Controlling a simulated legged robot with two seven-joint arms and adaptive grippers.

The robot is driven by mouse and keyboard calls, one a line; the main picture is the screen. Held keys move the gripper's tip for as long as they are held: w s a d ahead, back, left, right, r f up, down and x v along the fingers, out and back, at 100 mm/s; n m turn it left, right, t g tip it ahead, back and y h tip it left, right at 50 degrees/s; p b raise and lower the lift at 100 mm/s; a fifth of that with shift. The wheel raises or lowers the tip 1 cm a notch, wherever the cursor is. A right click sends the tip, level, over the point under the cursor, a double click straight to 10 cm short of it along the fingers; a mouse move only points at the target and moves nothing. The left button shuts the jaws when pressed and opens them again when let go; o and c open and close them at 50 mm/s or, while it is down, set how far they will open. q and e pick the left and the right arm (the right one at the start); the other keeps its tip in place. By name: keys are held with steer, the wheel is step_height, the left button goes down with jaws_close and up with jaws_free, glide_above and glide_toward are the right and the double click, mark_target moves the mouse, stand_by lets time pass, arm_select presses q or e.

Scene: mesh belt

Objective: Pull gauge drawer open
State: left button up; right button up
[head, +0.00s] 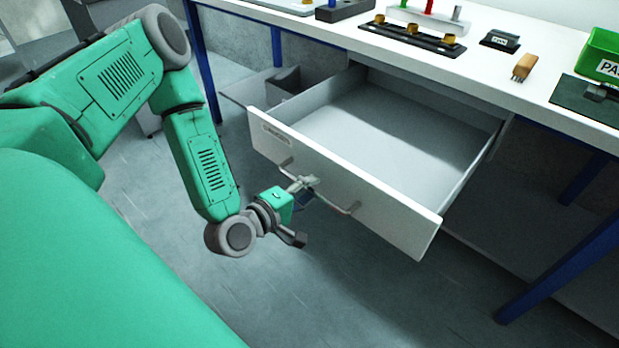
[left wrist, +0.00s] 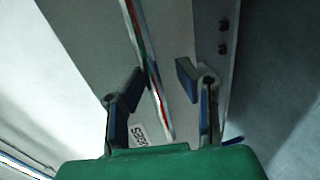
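The gauge drawer (head: 345,180) is a grey-white drawer under the workbench, pulled far out, and its visible floor is bare. Its front carries a bar handle (head: 341,208) and a small label at the left end. In the left wrist view, the handle (left wrist: 158,100) runs between the two fingers, and a label (left wrist: 140,137) ending in "GES" is partly hidden. My left gripper (head: 303,184) is at the handle's left part. Its fingers (left wrist: 160,78) stand apart on either side of the bar, with visible gaps. My right gripper is not in view.
The white bench top (head: 535,55) holds a black rack with brass pieces (head: 412,37), a wooden-handled brush (head: 524,67) and a green bin (head: 602,55). Blue bench legs (head: 560,255) stand at right and left. The floor before the drawer is clear.

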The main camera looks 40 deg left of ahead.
arm_select(q)
steer(key=shift+r, duration=0.15)
steer(key=v, duration=1.1)
steer(key=shift+s+a, duration=0.15)
steer(key=shift+s, duration=0.25)
steer(key=d+f+m+g+h, duration=0.3)
steer(key=d+f+m+g, duration=0.2)
steer(key=d+f+m, duration=0.1)
steer(key=s+f+m+g+y, duration=0.4)
steer(key=s+f+m+g, duration=0.4)
steer(key=s+m+g, duration=0.2)
steer(key=shift+s+a+m, duration=0.45)
steer(key=shift+s+m, duration=0.1)
steer(key=shift+m, duration=0.35)
